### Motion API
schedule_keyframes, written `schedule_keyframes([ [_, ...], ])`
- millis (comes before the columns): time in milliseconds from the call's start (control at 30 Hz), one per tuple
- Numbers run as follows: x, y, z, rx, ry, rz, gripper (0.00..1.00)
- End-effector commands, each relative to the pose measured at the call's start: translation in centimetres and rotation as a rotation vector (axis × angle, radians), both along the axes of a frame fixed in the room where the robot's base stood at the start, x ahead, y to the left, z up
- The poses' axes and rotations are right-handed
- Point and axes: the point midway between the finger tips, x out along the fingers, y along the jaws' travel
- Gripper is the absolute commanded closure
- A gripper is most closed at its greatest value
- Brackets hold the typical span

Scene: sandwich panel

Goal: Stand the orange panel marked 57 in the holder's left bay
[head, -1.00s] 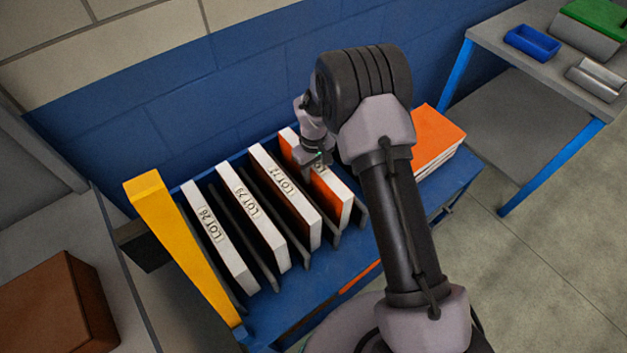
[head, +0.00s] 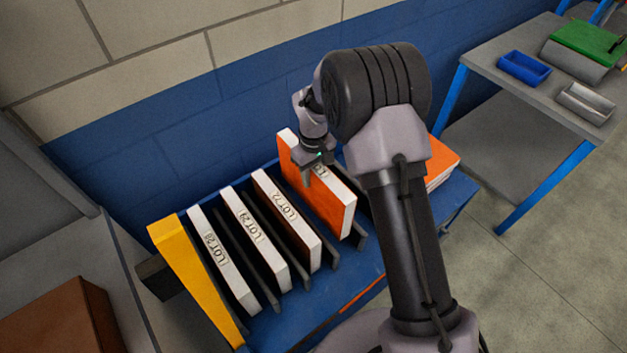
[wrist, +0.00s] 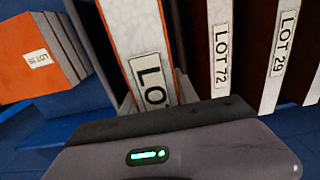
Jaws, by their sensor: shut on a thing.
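My gripper (head: 312,168) is shut on the top edge of an orange panel (head: 325,203) with white edges, the rightmost of the standing row in the head view. The panel is upright and rises above its neighbours, with much of its orange face showing. In the wrist view its edge label (wrist: 152,84) reads "LO", and its number is hidden by my gripper body. I cannot identify a separate holder with a left bay in these frames.
Panels labelled LOT 72 (head: 285,213), LOT 29 (head: 252,238) and one at far left (head: 220,262) stand between dark dividers on a blue bench (head: 370,262). A yellow post (head: 198,285) stands left. A stack of orange panels (head: 442,160) lies right.

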Motion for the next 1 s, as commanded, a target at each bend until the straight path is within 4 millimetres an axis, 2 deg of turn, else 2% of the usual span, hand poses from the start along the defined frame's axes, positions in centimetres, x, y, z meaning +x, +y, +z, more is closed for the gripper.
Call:
schedule_keyframes([
  [100,0.1,0.0,1.7,0.0,-0.002,0.0,1.0],
  [1000,0.1,0.0,11.5,0.0,-0.001,0.0,1.0],
])
